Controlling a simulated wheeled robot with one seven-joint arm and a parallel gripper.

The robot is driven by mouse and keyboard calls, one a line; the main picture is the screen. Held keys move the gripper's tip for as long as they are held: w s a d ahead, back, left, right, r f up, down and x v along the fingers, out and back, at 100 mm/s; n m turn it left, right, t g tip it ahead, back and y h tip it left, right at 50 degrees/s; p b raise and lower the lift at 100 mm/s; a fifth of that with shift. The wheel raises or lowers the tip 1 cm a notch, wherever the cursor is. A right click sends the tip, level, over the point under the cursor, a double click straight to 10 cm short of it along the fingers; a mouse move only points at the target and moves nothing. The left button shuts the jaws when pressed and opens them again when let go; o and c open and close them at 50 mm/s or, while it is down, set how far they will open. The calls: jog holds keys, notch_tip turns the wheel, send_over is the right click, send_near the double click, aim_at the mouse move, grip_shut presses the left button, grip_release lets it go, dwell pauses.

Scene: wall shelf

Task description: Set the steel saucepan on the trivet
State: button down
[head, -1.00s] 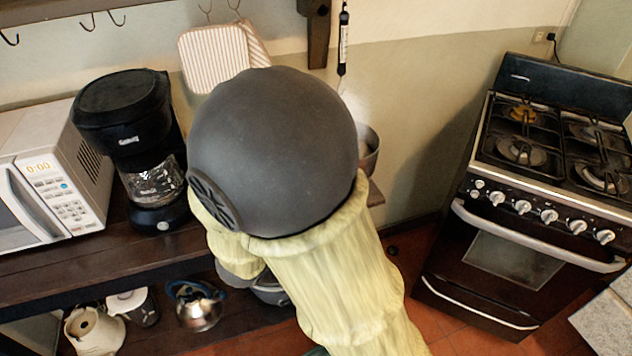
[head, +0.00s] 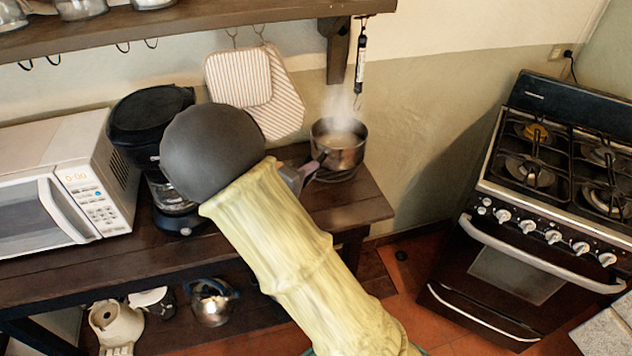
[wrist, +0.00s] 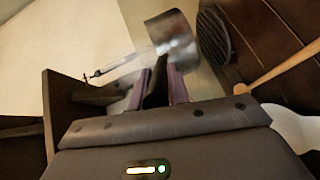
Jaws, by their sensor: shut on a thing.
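The steel saucepan (head: 340,156) is upright and steaming, with pale contents, near the right end of the wooden bench. My gripper (head: 304,174) is shut on its dark handle, left of the pan. In the wrist view, the saucepan (wrist: 172,36) is beyond my gripper (wrist: 161,86), with the dark handle between the fingers. The trivet (wrist: 215,42), a dark ribbed disc, lies on the bench close below the pan. Part of the trivet (head: 338,176) shows under the pan in the head view. I cannot tell whether they touch.
A coffee maker (head: 150,120) and a microwave (head: 68,190) stand left on the bench (head: 360,205). A wall shelf (head: 200,19) runs above, with a bracket (head: 338,50) and a hanging thermometer-like tool (head: 360,55) near the pan. Striped pot holders (head: 275,100) hang behind. A stove (head: 540,190) stands right.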

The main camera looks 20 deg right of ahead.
jog(key=shift+w+a+f+p, duration=0.1)
jog(key=shift+w+f+p, duration=0.5)
jog(key=shift+w, duration=0.55)
jog(key=shift+w+a+f+p, duration=0.1)
jog(key=shift+w+f+p, duration=0.15)
jog(key=shift+w+f, duration=0.7)
jog(key=shift+w+d+r, duration=0.1)
jog(key=shift+w, duration=0.05)
jog(key=f, duration=0.2)
jog(key=f+p, duration=0.1)
jog(key=shift+w+f, duration=0.2)
jog(key=shift+f, duration=0.25)
jog(key=c, duration=1.3)
grip_release()
jog(key=shift+s+f, duration=0.1)
jog(key=shift+f, duration=0.05)
jog(key=shift+c, duration=0.2)
